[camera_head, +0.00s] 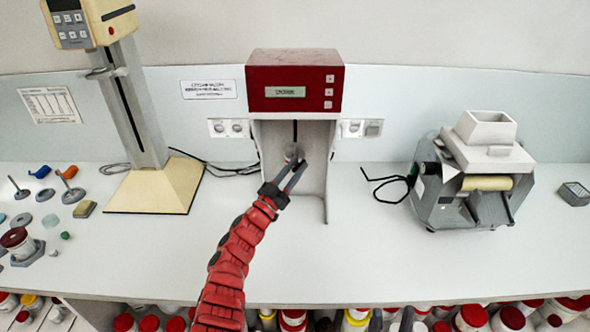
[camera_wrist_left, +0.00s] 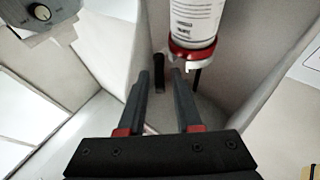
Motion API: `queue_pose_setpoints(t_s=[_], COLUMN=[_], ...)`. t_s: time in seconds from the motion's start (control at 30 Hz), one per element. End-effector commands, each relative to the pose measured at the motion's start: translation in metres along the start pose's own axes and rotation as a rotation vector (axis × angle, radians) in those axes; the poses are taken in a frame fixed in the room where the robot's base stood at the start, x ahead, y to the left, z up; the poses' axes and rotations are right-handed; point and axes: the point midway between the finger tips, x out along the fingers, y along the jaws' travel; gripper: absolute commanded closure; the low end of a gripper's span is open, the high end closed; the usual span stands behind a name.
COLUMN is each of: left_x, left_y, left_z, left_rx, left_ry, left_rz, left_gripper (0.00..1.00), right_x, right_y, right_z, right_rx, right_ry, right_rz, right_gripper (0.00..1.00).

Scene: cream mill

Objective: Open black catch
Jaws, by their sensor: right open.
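A small upright black piece (camera_wrist_left: 159,68), probably the black catch, stands in the corner of a pale housing in the left wrist view. My left gripper (camera_head: 295,165) reaches into the bay of the red-topped machine (camera_head: 295,80). In the left wrist view its fingers (camera_wrist_left: 160,78) are apart, with the black piece seen between the tips. I cannot tell whether the fingers touch it. A white bottle with a red cap (camera_wrist_left: 195,28) hangs cap down just right of the fingers. My right gripper (camera_head: 391,320) shows only as dark fingertips, apart, at the bottom edge.
A column stand with a cream base (camera_head: 160,190) is on the left, with small metal parts beside it. A grey roller mill (camera_head: 470,180) stands on the right. The white bench (camera_head: 400,255) is clear in front. Several red-capped jars fill the shelf below.

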Motion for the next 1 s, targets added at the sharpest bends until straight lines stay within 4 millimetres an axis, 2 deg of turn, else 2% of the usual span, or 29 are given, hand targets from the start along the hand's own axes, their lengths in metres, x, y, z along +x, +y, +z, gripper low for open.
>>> queue_pose_setpoints(t_s=[0.03, 0.17, 0.67, 1.0], left_x=[0.0, 0.0, -0.001, -0.003], left_y=[0.0, 0.0, 0.001, 0.006], left_z=[0.0, 0.0, 0.0, 0.004], left_rx=[0.0, 0.0, 0.008, 0.042], left_ry=[0.0, 0.0, 0.003, 0.003], left_rz=[0.0, 0.0, -0.009, -0.1], left_gripper=[0.78, 1.0, 1.0, 1.0], right_x=[0.0, 0.0, -0.002, -0.018], right_y=[0.0, 0.0, 0.0, -0.001], right_z=[0.0, 0.0, 0.0, 0.003], right_rx=[0.0, 0.0, 0.0, 0.0], right_ry=[0.0, 0.0, 0.0, 0.0], right_rz=[0.0, 0.0, 0.0, 0.0], right_gripper=[0.5, 0.5, 0.5, 0.5])
